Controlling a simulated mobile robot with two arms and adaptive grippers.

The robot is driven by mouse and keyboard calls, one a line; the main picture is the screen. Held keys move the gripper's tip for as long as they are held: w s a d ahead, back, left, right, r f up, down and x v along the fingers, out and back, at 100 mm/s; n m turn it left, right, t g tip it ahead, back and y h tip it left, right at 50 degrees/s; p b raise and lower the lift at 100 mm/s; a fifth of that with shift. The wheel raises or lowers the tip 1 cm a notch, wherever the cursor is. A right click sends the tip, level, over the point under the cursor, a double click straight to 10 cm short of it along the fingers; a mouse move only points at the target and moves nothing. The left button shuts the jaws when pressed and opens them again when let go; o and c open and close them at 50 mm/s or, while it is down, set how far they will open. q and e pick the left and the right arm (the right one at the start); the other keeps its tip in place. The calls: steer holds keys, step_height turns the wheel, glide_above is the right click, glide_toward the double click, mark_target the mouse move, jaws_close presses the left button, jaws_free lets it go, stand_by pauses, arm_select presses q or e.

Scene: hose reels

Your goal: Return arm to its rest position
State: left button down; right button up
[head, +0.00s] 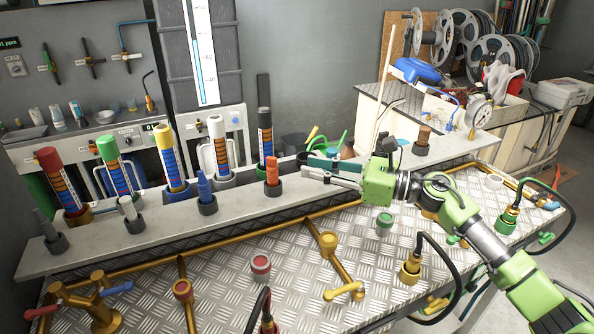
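My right arm, green and grey, comes in from the lower right and reaches left over the metal table. My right gripper (312,168) points left, just above the grey shelf bar (130,230), right of the orange-topped nozzle (272,171). Its two fingers stand apart with nothing visible between them, so it looks open and empty. My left arm and gripper are out of view.
Tube columns with red (48,160), green (108,149), yellow (164,136), white (216,128) and black (265,121) caps stand along the bar. Valves and brass pipes cover the diamond-plate table (220,290). A pressure gauge (479,114) stands right of the gripper. Hose reels (460,35) are behind.

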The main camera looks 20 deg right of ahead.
steer(key=shift+s+d, duration=0.35)
steer(key=shift+s, duration=0.05)
steer(key=shift+r, duration=0.1)
